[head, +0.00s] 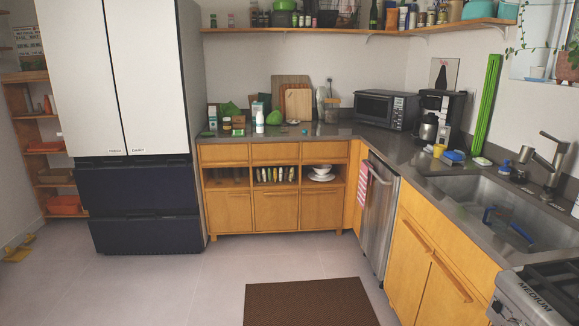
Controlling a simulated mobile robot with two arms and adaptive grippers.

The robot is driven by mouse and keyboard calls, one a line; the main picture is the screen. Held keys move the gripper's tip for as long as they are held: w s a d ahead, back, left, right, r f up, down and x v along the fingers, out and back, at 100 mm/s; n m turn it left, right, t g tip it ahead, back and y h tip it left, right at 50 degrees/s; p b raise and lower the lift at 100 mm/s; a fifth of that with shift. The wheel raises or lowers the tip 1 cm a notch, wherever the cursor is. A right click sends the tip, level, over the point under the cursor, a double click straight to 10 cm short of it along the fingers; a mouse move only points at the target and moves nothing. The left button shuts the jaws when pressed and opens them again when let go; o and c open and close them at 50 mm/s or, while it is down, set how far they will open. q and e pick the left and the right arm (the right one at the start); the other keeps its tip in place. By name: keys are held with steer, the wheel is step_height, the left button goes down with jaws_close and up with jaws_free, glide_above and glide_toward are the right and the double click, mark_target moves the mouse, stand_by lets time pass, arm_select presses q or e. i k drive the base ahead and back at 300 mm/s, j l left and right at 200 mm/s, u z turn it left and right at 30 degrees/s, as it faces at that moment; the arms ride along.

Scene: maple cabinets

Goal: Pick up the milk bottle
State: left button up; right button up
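A small white bottle (260,122), which looks like the milk bottle, stands upright on the grey counter (340,130) at the back of the room. Jars and a green item stand to its left, and wooden cutting boards lean on the wall behind and to its right. It is far off and small, so its label cannot be read. Neither of my grippers shows in the head view.
A tall white and dark fridge (130,90) stands left of the counter. A brown mat (310,303) lies on the open tiled floor. A dishwasher (377,215), a sink (480,200) and a stove (545,295) line the right side. A microwave (385,108) sits in the counter corner.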

mark_target(259, 121)
steer(key=i, duration=2.2)
steer(key=i+j, duration=0.1)
steer(key=i, duration=2.1)
steer(key=l+z, duration=0.05)
steer(key=l, duration=0.05)
